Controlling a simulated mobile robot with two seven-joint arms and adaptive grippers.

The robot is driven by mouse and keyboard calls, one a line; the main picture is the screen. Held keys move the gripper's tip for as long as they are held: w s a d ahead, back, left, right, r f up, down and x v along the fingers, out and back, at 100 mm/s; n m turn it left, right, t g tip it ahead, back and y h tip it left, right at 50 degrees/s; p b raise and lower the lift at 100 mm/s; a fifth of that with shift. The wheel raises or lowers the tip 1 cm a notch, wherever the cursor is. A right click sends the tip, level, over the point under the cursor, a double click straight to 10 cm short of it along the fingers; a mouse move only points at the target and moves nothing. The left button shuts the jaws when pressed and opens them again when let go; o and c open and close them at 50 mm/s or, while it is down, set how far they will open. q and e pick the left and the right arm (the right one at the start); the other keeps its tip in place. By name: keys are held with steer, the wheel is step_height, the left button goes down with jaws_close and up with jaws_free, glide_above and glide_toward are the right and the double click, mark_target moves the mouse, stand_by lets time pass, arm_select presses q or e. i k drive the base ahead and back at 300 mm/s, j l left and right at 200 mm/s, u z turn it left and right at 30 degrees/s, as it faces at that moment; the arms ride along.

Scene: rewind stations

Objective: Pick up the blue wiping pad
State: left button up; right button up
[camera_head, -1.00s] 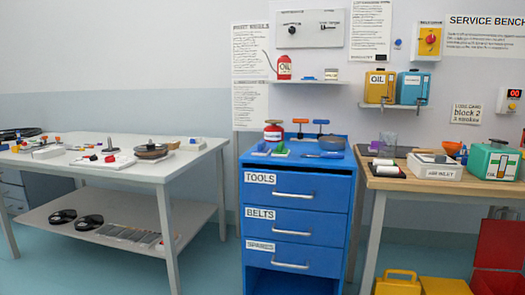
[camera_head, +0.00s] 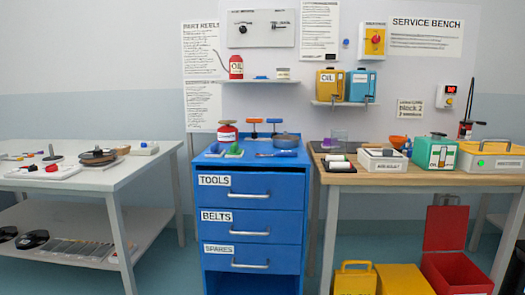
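On top of the blue drawer cabinet (camera_head: 250,182), a small blue pad-like block (camera_head: 214,150) lies at the left front, beside a similar green block (camera_head: 235,151). It looks like the blue wiping pad, but it is too small to be certain. Another small flat blue item (camera_head: 261,78) lies on the wall shelf above the cabinet. Neither of my grippers is in view, and nothing touches the blue block.
A red tin (camera_head: 228,133) and a grey pan (camera_head: 285,141) stand on the cabinet. A white table (camera_head: 120,178) is to the left, a wooden service bench (camera_head: 420,177) to the right. Yellow containers (camera_head: 354,279) and an open red box (camera_head: 455,272) sit under the bench.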

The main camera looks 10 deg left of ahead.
mark_target(215, 152)
steer(key=i+j+z, duration=0.1)
steer(key=j+z, duration=0.25)
steer(key=j, duration=0.2)
steer(key=j+z, duration=0.35)
steer(key=j, duration=0.15)
steer(key=j+z, duration=0.25)
steer(key=j, duration=0.9)
steer(key=k, duration=0.05)
